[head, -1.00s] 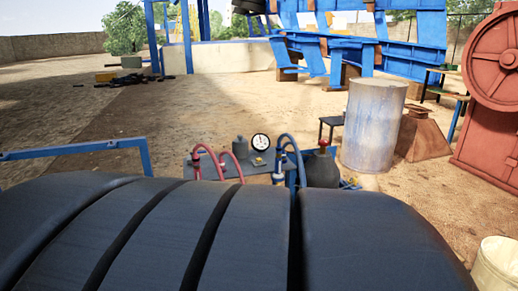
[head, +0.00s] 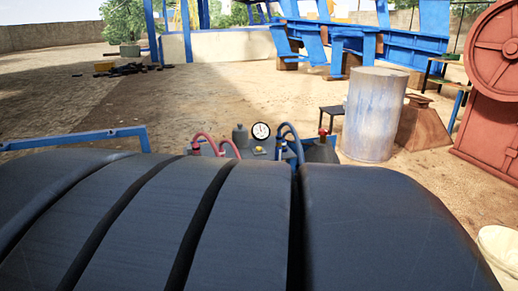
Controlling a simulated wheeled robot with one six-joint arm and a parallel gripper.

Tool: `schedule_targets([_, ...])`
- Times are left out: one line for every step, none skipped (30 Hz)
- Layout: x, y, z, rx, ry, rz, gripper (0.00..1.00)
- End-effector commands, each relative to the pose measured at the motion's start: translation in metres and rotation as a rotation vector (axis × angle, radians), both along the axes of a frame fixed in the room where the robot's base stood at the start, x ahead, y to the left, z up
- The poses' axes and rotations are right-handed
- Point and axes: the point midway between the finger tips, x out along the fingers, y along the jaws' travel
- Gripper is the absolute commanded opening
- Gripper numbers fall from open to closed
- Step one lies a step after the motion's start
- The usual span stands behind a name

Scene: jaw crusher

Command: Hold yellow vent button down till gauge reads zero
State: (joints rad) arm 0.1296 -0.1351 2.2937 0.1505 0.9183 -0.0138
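The yellow vent button (head: 259,149) is a small spot on the grey panel, just below the gauge. The gauge (head: 261,131) has a round white face with a dark rim; its needle is too small to read surely. Both stand beyond the large dark ribbed shape that fills the lower half of the head view. My gripper is not in view, so I cannot see where it is or whether anything touches the button.
Red hoses (head: 212,140) curve left of the gauge and a blue hose (head: 291,132) right of it. A dark bottle with a red top (head: 322,150) stands to the right. Farther are a grey drum (head: 373,115) and a red flywheel (head: 492,52). Sandy ground lies open at left.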

Motion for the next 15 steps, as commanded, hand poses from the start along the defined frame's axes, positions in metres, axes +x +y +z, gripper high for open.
schedule_targets([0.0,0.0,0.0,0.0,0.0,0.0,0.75])
schedule_targets([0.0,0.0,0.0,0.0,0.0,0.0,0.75])
schedule_targets([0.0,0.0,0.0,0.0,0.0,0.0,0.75])
schedule_targets([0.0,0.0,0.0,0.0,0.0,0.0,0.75])
schedule_targets([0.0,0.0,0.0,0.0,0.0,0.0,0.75])
schedule_targets([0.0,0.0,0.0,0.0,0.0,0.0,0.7])
schedule_targets([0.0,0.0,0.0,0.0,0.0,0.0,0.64])
schedule_targets([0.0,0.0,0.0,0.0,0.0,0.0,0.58])
schedule_targets([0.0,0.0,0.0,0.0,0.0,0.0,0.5])
schedule_targets([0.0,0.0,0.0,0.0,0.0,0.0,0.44])
schedule_targets([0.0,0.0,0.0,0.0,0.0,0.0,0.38])
schedule_targets([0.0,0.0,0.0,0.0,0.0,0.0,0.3])
schedule_targets([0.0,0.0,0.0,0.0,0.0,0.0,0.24])
schedule_targets([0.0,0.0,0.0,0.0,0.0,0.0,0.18])
schedule_targets([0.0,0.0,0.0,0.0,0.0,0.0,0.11])
